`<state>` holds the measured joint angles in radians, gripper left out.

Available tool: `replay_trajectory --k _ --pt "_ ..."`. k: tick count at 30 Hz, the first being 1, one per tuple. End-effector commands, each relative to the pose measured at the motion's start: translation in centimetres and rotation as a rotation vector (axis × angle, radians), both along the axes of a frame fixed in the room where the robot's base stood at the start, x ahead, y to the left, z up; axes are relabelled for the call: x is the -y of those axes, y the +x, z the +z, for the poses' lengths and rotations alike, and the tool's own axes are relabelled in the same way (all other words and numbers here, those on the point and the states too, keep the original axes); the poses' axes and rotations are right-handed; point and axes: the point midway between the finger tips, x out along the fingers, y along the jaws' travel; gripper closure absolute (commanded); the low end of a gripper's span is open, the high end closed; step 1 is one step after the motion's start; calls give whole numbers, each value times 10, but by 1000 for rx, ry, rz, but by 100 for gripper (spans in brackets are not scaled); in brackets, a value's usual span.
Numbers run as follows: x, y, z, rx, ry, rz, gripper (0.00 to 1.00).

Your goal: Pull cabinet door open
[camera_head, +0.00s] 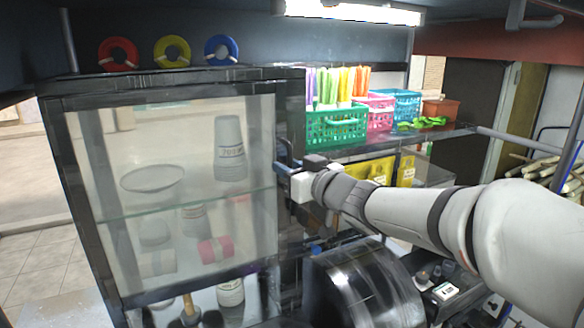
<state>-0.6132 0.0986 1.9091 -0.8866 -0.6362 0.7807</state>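The glass-fronted cabinet (62,150) with a dark frame stands at the left. Its glass door (98,170) looks closed, with cups, a plate and other items seen through it. My gripper (284,168) is at the right edge of the door, about mid-height, beside a dark handle-like part there. My white arm reaches in from the right. The fingertips are small and partly hidden against the dark frame, so I cannot tell whether they are open or shut, or whether they touch the handle.
Green (336,128), pink (380,112) and blue (404,100) baskets stand on a shelf right of the cabinet. A dark rounded machine part (362,285) is below my arm. Tiled floor (30,262) is open at the left.

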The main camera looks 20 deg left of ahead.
Motion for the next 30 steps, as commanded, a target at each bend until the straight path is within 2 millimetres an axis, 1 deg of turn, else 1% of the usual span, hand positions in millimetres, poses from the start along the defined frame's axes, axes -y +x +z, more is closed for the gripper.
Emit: replay_trajectory --k 1,2,10,21,22,24,28,30 --pt "0 0 0 0 0 0 75" --pt "0 0 0 0 0 0 77" --pt "0 0 0 0 0 0 99" --pt "0 -1 0 0 0 1 100" --pt "7 -1 0 0 0 0 100" --pt "2 -2 0 -1 0 1 100" --pt "0 -7 -1 1 0 -2 100" --pt "-1 -14 -2 1 2 -6 100"
